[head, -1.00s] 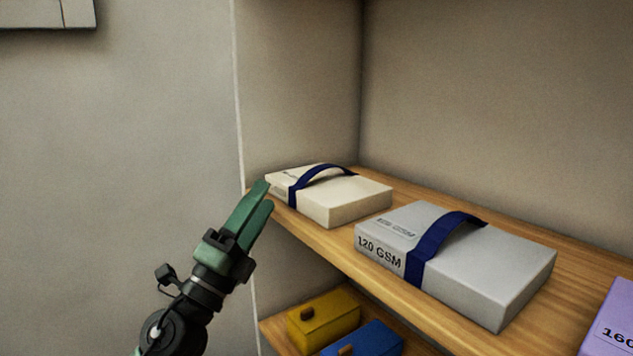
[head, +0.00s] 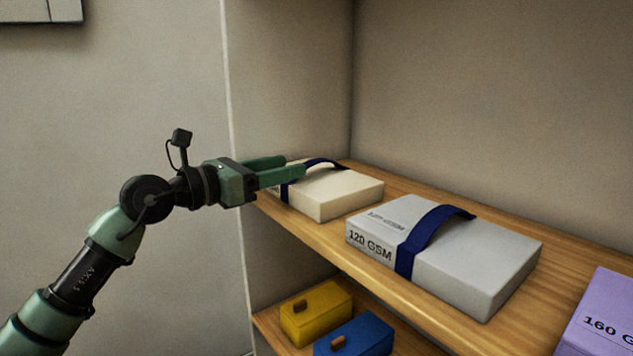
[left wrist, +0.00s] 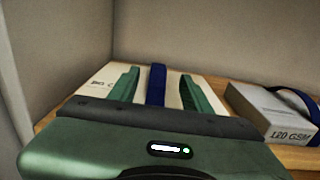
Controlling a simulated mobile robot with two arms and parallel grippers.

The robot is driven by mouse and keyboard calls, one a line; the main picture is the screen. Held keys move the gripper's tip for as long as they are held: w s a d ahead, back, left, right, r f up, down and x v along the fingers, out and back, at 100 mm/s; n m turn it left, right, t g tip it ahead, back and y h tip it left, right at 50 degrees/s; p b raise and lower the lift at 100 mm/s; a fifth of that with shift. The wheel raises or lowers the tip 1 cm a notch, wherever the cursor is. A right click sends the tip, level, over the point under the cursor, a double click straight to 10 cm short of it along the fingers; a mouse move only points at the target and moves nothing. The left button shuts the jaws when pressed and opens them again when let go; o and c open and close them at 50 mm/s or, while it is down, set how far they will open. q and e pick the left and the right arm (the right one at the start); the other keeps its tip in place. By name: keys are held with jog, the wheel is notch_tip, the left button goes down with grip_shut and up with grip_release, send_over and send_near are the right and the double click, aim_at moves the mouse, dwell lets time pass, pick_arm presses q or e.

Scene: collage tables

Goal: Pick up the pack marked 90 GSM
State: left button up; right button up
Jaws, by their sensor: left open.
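A cream pack (head: 335,191) with a dark blue strap (head: 325,163) lies on the wooden shelf near its left end. In the left wrist view the cream pack (left wrist: 103,92) shows part of a label, mostly hidden behind a finger. My left gripper (head: 296,168) reaches in from the left, over the pack's near left part. Its green fingers are open, one on each side of the blue strap (left wrist: 156,84) in the left wrist view. Whether they touch the strap or pack I cannot tell. My right gripper is not in view.
A grey pack (head: 470,255) marked 120 GSM lies to the right on the shelf (head: 345,245), with a small gap. A purple pack (head: 605,310) marked 160 is further right. Yellow (head: 318,315) and blue (head: 355,335) boxes sit on the shelf below.

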aim_at(311, 162)
pick_arm(q)
jog(key=p+x, duration=0.2)
jog(key=x, duration=0.3)
jog(key=shift+w+p, duration=0.1)
jog(key=shift+p, duration=0.25)
jog(key=shift+w+d+f, duration=0.15)
jog(key=shift+w+d, duration=0.2)
jog(key=shift+d, duration=0.05)
grip_shut()
dwell(0.6)
jog(key=shift+a+r, duration=0.1)
jog(key=shift+r, duration=0.25)
jog(key=shift+f, duration=0.1)
